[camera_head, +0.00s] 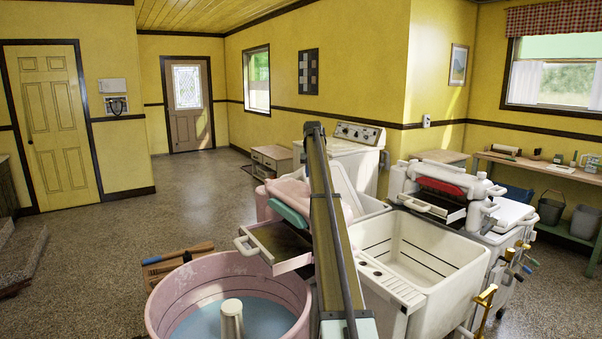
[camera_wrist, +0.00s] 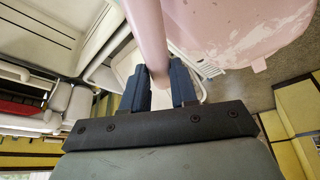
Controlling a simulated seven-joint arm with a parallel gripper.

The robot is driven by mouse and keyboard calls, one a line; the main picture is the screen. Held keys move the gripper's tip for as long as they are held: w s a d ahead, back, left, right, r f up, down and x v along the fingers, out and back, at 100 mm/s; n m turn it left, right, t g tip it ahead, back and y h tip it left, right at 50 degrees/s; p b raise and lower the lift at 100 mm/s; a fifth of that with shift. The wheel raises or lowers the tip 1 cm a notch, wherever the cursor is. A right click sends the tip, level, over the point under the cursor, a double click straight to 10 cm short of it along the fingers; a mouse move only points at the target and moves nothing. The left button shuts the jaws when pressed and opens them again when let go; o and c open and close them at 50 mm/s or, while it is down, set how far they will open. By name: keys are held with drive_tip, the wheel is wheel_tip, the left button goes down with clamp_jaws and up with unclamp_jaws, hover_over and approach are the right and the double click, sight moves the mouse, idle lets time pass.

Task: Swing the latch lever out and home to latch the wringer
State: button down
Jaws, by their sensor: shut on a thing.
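The pink wringer (camera_head: 289,192) stands over the pink washer tub (camera_head: 180,309), with a teal roller and a grey tray on its near side. My arm crosses in front and hides part of the wringer in the head view. My gripper (camera_wrist: 160,88) shows in the wrist view, with its two dark blue fingers shut on the end of a pink bar (camera_wrist: 149,35). The bar looks like the latch lever; how it joins the wringer cannot be seen. In the head view my gripper and the lever are hidden.
A white stove-like appliance (camera_head: 345,160) is behind. A wooden crate (camera_head: 172,262) lies left of the tub. The floor at left is open.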

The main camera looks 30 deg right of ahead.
drive_tip(key=s+d+r+m+h, duration=0.1)
drive_tip(key=s+d+m, duration=0.3)
drive_tip(key=shift+d+r+g, duration=0.2)
drive_tip(key=shift+d+g, duration=0.05)
drive_tip(key=shift+g, duration=0.15)
drive_tip(key=c, duration=1.6)
unclamp_jaws()
drive_tip(key=shift+f, duration=0.2)
drive_tip(key=o, duration=0.7)
drive_tip(key=shift+s+f, duration=0.1)
drive_tip(key=shift+f, duration=0.05)
drive_tip(key=v, duration=1.4)
drive_tip(key=shift+a+f, duration=0.1)
